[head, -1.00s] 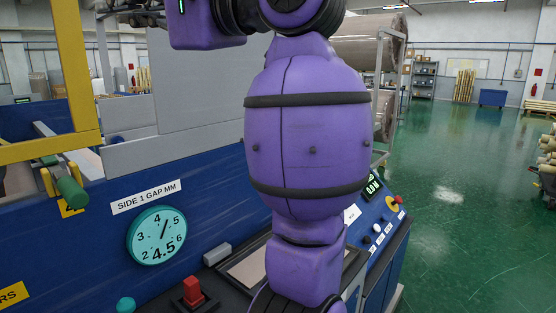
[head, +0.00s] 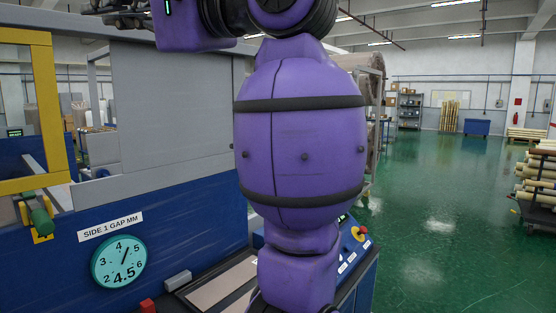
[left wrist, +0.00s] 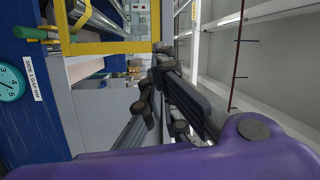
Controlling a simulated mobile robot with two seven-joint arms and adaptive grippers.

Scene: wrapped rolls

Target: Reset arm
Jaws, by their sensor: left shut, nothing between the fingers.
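My purple left arm rises through the middle of the head view and bends left at the top. The dark fingers of my left gripper (head: 118,8) show at the top left edge, partly cut off by the frame. In the left wrist view the left gripper (left wrist: 165,95) is shut and empty, its dark linkages close together, with nothing touching it that I can see. My right gripper is in neither view.
A blue machine with a grey panel (head: 170,110), yellow frame (head: 50,120) and round teal gauge (head: 118,262) stands at left, close behind my arm. Its control panel is partly hidden. Green floor (head: 430,230) is open at right; a cart of rolls (head: 538,185) stands at the right edge.

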